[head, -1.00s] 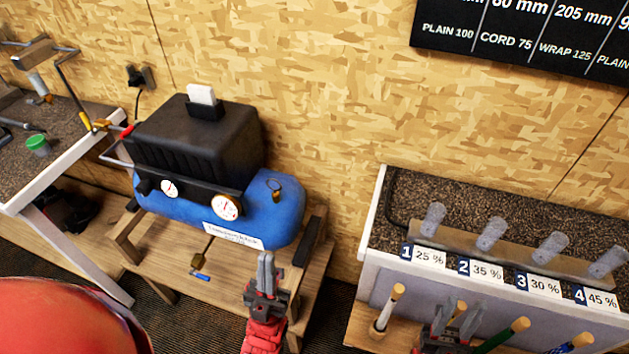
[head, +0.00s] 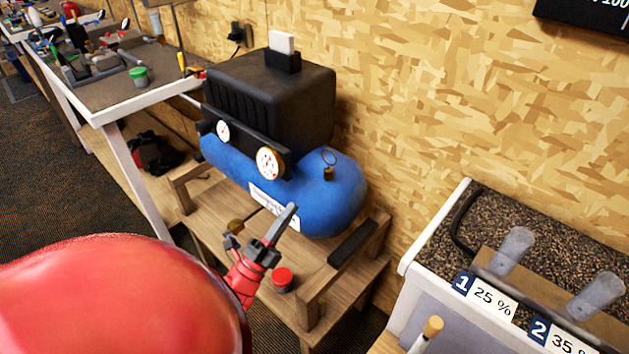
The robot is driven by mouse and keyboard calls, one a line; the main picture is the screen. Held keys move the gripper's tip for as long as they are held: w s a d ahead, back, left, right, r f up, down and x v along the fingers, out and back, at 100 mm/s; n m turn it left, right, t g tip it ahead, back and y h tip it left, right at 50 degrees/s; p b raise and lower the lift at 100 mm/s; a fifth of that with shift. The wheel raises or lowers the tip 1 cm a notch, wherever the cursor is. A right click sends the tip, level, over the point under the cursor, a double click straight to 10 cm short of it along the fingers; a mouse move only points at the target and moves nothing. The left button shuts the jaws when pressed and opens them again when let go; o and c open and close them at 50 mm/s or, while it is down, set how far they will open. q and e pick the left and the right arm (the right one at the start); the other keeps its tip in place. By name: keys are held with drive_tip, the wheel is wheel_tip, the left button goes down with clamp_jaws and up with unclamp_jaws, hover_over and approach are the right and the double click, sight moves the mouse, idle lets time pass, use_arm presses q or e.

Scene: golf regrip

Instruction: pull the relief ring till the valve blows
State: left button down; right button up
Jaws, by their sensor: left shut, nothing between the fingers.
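The relief ring (head: 329,158) stands up from a small brass valve (head: 328,174) on the right end of the blue compressor tank (head: 336,205). The ring looks upright and nothing touches it. My left gripper (head: 291,209) is shut and empty in front of the tank. It is below and to the left of the ring, with its fingers pointing up and to the right, and it covers part of the white tank label (head: 262,196). My right gripper is not in view.
The compressor's black housing (head: 272,100) and two gauges, the nearer one (head: 270,163) white-faced, are left of the valve. The wooden stand (head: 222,203) holds a red-capped item (head: 282,279). A cluttered bench (head: 97,115) is at left, a bench with numbered tubes (head: 465,195) at right.

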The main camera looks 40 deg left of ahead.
use_arm(q)
drive_tip(key=p+x, duration=0.3)
drive_tip(key=x, duration=1)
drive_tip(key=shift+w+a+r, duration=0.1)
drive_tip(key=shift+w+r, duration=0.1)
drive_tip(key=shift+w, duration=0.15)
